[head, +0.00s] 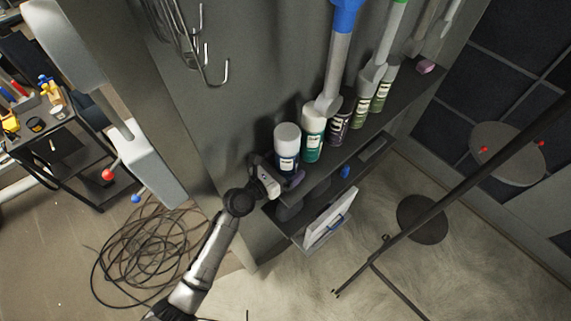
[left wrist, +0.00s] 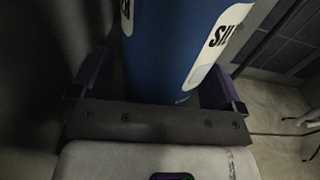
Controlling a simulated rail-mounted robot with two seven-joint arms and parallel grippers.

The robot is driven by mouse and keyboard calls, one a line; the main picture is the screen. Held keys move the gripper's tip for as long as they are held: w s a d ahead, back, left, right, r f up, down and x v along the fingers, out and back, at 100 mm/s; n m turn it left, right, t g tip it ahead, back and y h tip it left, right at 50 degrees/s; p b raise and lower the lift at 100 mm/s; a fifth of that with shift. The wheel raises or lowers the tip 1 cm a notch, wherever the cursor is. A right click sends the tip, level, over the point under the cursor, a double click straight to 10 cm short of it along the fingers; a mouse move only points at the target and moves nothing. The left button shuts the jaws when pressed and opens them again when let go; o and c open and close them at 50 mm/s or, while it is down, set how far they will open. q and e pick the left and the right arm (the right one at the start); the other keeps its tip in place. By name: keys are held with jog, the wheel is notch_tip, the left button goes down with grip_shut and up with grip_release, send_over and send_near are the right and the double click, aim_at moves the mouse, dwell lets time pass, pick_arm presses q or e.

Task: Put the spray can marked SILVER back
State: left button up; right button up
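My left gripper (head: 285,178) is at the lower part of this can. Its purple fingers stand on either side of the can (left wrist: 160,88). Whether they press on it is unclear, as the left finger's contact is in shadow. The can's base is hidden in the head view. My right gripper is not in view.
Metal hooks (head: 215,75) are on the panel. A coiled cable (head: 150,255) lies on the floor.

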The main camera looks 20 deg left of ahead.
pick_arm(q)
jog(key=shift+r, duration=0.15)
jog(key=v, duration=0.7)
jog(key=shift+s, duration=0.25)
jog(key=shift+a, duration=0.1)
jog(key=s+d+f+m+g+y, duration=0.15)
jog(key=s+f+m+g, duration=0.25)
jog(key=s+m, duration=0.45)
jog(key=s+d+f+m+g, duration=0.2)
jog(key=s+f+m+g, duration=0.3)
jog(key=m, duration=0.6)
jog(key=s+a+m+g+y, duration=0.2)
jog(key=s+m+y, duration=0.1)
jog(key=s+m, duration=0.3)
jog(key=s+a+m+g+y, duration=0.1)
jog(key=s+a+m+y, duration=0.2)
jog(key=s+m, duration=0.4)
jog(key=shift+s+a+g, duration=0.2)
jog(key=shift+s+g, duration=0.2)
jog(key=shift+s, duration=0.05)
